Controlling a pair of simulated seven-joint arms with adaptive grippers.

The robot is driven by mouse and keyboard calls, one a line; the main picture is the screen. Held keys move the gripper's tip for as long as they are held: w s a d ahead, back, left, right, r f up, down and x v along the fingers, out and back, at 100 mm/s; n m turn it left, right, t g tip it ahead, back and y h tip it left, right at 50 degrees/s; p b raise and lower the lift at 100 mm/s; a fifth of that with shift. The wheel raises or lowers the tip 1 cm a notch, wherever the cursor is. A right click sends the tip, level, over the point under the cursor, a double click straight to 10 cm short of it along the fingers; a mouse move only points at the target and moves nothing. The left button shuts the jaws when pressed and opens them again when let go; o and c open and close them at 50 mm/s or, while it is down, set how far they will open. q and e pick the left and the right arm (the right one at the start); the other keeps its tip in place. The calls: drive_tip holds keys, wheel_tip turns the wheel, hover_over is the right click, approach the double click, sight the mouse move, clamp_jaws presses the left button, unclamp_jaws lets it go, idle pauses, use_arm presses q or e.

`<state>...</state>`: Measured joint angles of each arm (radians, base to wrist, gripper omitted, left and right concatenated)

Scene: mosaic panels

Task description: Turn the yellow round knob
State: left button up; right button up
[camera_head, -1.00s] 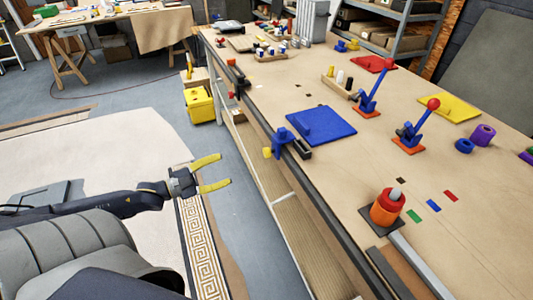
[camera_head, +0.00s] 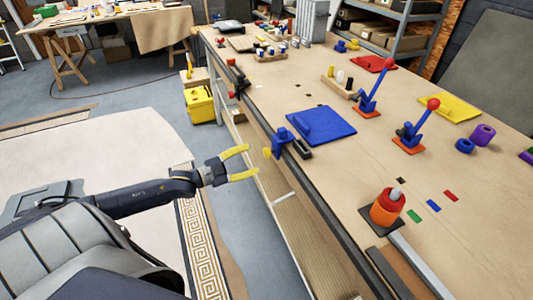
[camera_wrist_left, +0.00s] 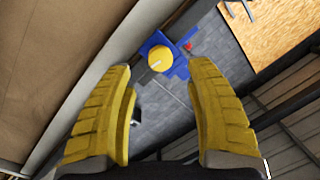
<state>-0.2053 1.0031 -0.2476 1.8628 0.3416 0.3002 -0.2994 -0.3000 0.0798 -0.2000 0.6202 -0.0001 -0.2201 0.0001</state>
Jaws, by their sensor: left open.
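The yellow round knob (camera_head: 267,153) sits on the front of a blue clamp-like fixture (camera_head: 282,141) at the table's edge. In the left wrist view the knob (camera_wrist_left: 161,58) shows as a yellow disc with a pale line on its face, in front of the blue fixture (camera_wrist_left: 182,68). My left gripper (camera_head: 247,162) is open and empty, with yellow fingers, just left of the knob and apart from it. In the left wrist view its fingers (camera_wrist_left: 158,85) stand wide, with the knob ahead between them. My right gripper is not in view.
The wooden workbench (camera_head: 270,95) holds a blue panel (camera_head: 321,125), red-knobbed levers (camera_head: 411,130) and a stacked orange-red ring post (camera_head: 387,207). A dark edge strip runs along its front. A yellow box (camera_head: 199,104) stands on the floor.

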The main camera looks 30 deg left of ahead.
sight(267, 153)
use_arm(q)
drive_tip(key=shift+x, duration=3.4)
clamp_jaws()
